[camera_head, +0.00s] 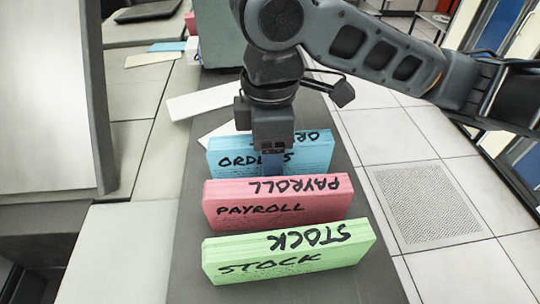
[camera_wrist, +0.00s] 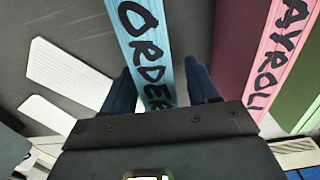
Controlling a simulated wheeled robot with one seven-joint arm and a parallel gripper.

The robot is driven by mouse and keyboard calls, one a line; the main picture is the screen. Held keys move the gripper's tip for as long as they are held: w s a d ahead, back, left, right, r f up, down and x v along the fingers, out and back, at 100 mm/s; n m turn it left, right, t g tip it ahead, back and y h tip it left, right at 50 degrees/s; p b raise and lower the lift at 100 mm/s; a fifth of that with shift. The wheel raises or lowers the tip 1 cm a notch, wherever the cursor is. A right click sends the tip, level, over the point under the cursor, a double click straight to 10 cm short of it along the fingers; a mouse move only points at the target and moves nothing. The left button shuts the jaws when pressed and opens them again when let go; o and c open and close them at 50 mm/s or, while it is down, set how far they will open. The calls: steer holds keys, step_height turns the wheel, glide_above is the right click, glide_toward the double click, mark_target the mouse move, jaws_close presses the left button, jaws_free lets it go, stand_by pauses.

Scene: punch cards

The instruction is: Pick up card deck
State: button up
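The blue card deck (camera_head: 316,152) marked ORDERS stands on edge on a dark surface, behind the other decks. It also shows in the wrist view (camera_wrist: 139,30), running down between my fingers. My gripper (camera_head: 272,165) points down over the blue deck, with one finger in front of its near face. In the wrist view my gripper (camera_wrist: 161,85) has one finger on each side of the blue deck, very close to its faces. The fingers look open, with a thin gap at the right one. The finger pads' contact is hidden.
A pink deck (camera_head: 280,207) marked PAYROLL and a green deck (camera_head: 290,258) marked STOCK stand in front of the blue one. White cards (camera_head: 203,101) lie behind at left. A vented floor tile (camera_head: 424,203) lies at right.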

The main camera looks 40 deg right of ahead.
jaws_close()
stand_by(0.3)
